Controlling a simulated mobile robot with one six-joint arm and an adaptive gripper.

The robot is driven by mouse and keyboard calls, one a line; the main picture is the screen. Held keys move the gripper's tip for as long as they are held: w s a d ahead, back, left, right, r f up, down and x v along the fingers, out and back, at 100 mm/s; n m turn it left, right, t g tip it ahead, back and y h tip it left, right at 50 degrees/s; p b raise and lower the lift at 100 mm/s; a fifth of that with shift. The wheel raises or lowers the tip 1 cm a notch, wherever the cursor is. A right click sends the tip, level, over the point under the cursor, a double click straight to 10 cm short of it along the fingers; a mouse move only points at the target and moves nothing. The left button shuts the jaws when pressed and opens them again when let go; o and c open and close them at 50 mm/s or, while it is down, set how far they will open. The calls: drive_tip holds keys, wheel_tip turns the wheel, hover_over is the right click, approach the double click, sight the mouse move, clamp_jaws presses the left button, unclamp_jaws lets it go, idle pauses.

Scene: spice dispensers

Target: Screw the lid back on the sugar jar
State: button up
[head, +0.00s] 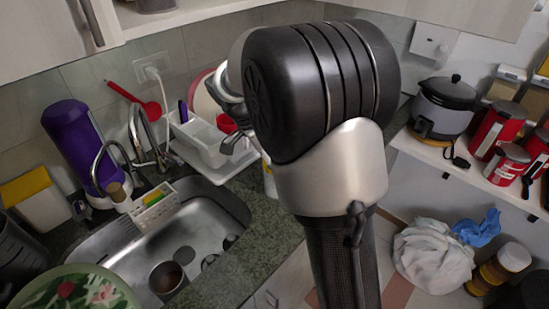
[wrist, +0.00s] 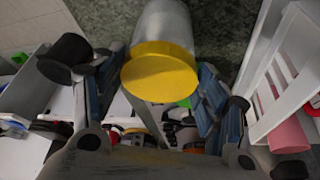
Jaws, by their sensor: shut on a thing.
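The sugar jar (wrist: 165,22) shows in the wrist view as a pale grey cylinder at the top middle. A yellow lid (wrist: 160,75) is at its near end and lines up with it; I cannot tell whether it is threaded. My gripper (wrist: 161,82) has one finger on each side of the yellow lid and is shut on it. In the head view my arm hides the gripper and most of the jar. Only a narrow white and yellow sliver shows beside the arm.
In the head view, a white dish rack (head: 205,145) stands behind the sink (head: 215,215). The granite counter (head: 262,235) is bare in front. Red canisters (head: 497,130) and a cooker (head: 445,105) stand on the right shelf. A white rack (wrist: 285,75) is close on the right in the wrist view.

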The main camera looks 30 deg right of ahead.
drive_tip(key=shift+f, duration=0.1)
drive_tip(key=shift+m+g+p, duration=0.4)
drive_tip(key=shift+m+g, duration=0.3)
drive_tip(key=shift+m, duration=1)
drive_tip(key=o, duration=1.2)
drive_tip(key=shift+o, duration=0.2)
